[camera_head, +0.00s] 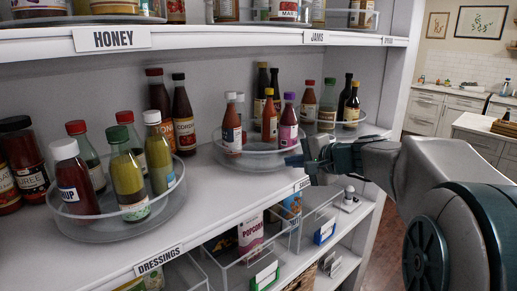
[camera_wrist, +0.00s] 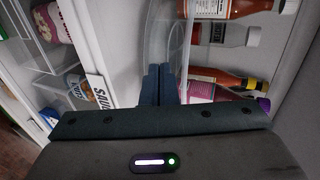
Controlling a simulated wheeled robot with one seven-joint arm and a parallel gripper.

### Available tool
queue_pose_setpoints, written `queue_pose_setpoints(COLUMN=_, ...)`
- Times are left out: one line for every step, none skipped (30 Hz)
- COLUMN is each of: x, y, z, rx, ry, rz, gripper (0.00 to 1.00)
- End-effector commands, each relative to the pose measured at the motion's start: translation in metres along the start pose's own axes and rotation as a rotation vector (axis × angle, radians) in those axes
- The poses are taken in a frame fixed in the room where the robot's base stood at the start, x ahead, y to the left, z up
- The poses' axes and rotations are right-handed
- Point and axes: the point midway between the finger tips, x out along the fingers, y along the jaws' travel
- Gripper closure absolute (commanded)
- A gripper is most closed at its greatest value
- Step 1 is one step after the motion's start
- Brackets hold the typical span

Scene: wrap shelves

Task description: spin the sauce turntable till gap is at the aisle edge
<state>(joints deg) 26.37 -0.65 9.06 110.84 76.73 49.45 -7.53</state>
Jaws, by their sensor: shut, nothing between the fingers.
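The sauce turntable (camera_head: 252,163) is a clear round tray with a raised rim on the middle shelf. Red-sauce bottles with pale caps (camera_head: 231,128) stand at its left, a yellow-capped bottle (camera_head: 269,118) near its middle, and a purple-capped bottle (camera_head: 288,122) at its right. Its front part, towards the shelf edge, looks bare. My gripper (camera_head: 290,161) is shut and empty at the turntable's front-right rim. In the wrist view, the closed fingers (camera_wrist: 160,85) overlap the clear rim (camera_wrist: 163,35); I cannot tell whether they touch it.
The dressings turntable (camera_head: 112,229) stands left on the same shelf. Another clear turntable (camera_head: 348,122) with bottles sits to the right, behind my arm. The shelf above (camera_head: 200,40) limits headroom. Clear bins (camera_head: 232,254) fill the lower shelf. Bare shelf (camera_head: 205,200) lies between the left and middle turntables.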

Motion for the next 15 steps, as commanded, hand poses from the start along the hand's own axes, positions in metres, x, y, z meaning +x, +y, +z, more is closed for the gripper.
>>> queue_pose_setpoints(x=0.0015, y=-0.0003, z=-0.0002, rx=0.0, ry=-0.001, rz=0.0, gripper=1.0)
queue_pose_setpoints(x=0.0022, y=-0.0007, z=-0.0005, rx=0.0, ry=-0.001, rz=0.0, gripper=1.0)
queue_pose_setpoints(x=0.0031, y=-0.0011, z=-0.0008, rx=0.0, ry=-0.001, rz=0.0, gripper=1.0)
queue_pose_setpoints(x=0.0038, y=-0.0014, z=-0.001, rx=0.0, ry=-0.001, rz=0.0, gripper=1.0)
queue_pose_setpoints(x=0.0044, y=-0.0017, z=-0.0013, rx=0.0, ry=0.0, rz=0.0, gripper=1.0)
queue_pose_setpoints(x=0.0053, y=-0.002, z=-0.0016, rx=0.0, ry=0.0, rz=0.0, gripper=1.0)
queue_pose_setpoints(x=0.006, y=-0.0023, z=-0.0018, rx=0.0, ry=0.0, rz=0.0, gripper=1.0)
queue_pose_setpoints(x=0.0066, y=-0.0026, z=-0.002, rx=0.0, ry=0.0, rz=0.0, gripper=1.0)
queue_pose_setpoints(x=0.0075, y=-0.0029, z=-0.0023, rx=0.0, ry=0.0, rz=0.0, gripper=1.0)
queue_pose_setpoints(x=0.0081, y=-0.0032, z=-0.0025, rx=0.0, ry=0.001, rz=0.0, gripper=1.0)
queue_pose_setpoints(x=0.0088, y=-0.0034, z=-0.0026, rx=0.0, ry=0.001, rz=0.0, gripper=1.0)
queue_pose_setpoints(x=0.0097, y=-0.0038, z=-0.0028, rx=0.0, ry=0.001, rz=0.0, gripper=1.0)
queue_pose_setpoints(x=0.0095, y=-0.0039, z=-0.0029, rx=0.0, ry=0.001, rz=0.0, gripper=1.0)
queue_pose_setpoints(x=0.0093, y=-0.0039, z=-0.0029, rx=0.0, ry=0.001, rz=0.0, gripper=1.0)
queue_pose_setpoints(x=0.0092, y=-0.0039, z=-0.0032, rx=0.0, ry=0.001, rz=0.0, gripper=1.0)
